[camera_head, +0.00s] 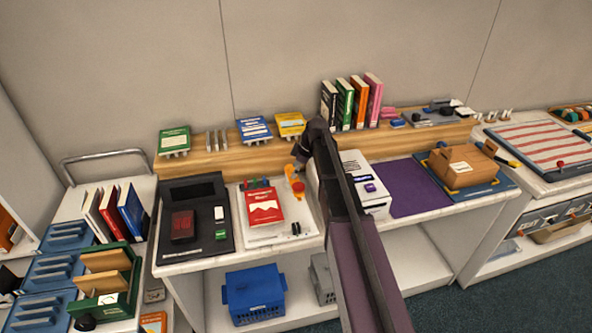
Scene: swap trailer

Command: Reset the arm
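My arm reaches up from the lower right, over the counter, and bends near the wooden shelf. My gripper (299,161) is at its far end, small and dark, pointing down above the right side of a white tray (257,238). Its fingers are too small to tell whether they are open or shut. An orange item (295,181) shows just below it; I cannot tell whether they touch. My arm hides part of the counter and of a white box (376,205).
The tray carries a red book (263,208). A black tray (173,248) is at its left, a purple mat (416,187) and a cardboard box (463,165) at its right. Upright books (344,107) stand on the wooden shelf (200,163) behind. A blue basket (254,292) sits below.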

